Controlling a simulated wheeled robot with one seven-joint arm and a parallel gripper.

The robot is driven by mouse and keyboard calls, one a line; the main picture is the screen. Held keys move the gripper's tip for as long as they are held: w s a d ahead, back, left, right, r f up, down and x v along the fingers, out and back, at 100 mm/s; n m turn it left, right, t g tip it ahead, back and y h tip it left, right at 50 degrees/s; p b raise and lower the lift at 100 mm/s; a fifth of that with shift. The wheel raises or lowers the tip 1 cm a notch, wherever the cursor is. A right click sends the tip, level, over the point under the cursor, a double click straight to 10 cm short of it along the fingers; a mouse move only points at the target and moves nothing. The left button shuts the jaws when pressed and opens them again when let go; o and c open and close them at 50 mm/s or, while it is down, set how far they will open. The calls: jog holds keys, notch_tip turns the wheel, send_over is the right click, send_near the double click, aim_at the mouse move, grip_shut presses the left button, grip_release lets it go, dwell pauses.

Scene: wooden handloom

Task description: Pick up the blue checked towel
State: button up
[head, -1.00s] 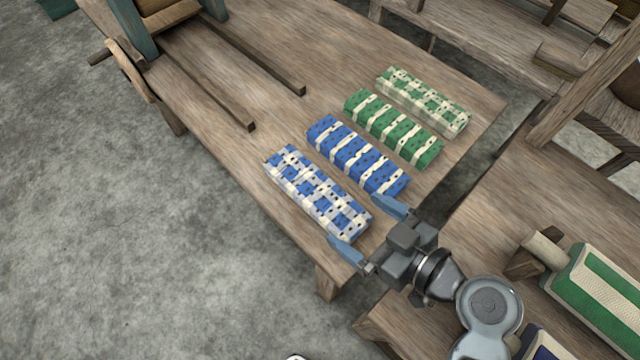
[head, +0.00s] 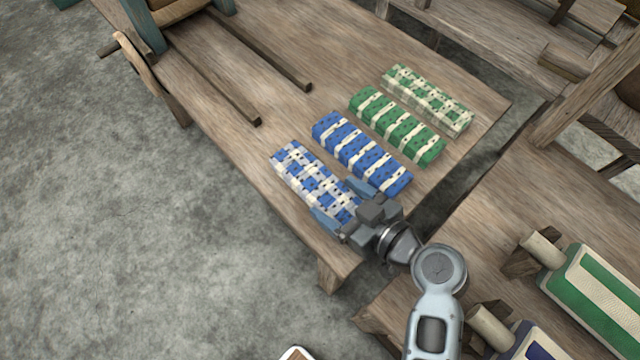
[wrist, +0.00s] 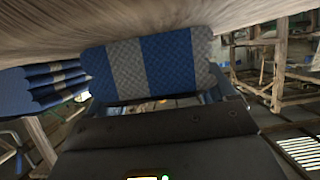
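The blue checked towel (head: 308,177) is a folded blue and white block, the nearest of a row on the wooden bench. My gripper (head: 341,203) is at its near right end, with one blue finger along each long side. The fingers look apart, and I cannot tell if they touch the towel. In the wrist view a blue and pale block (wrist: 150,65), seemingly the checked towel's end, fills the space in front of the gripper. The gripper body hides the near end of the towel in the head view.
A blue striped towel (head: 360,152) lies close beside it, then a green striped towel (head: 397,126) and a green checked towel (head: 427,97). Wooden bars (head: 262,52) lie up the bench (head: 310,85). A second bench with cloth rolls (head: 590,290) stands at right.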

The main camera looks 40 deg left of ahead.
jog(key=c, duration=0.6)
jog(key=shift+o, duration=0.2)
jog(key=shift+r, duration=0.1)
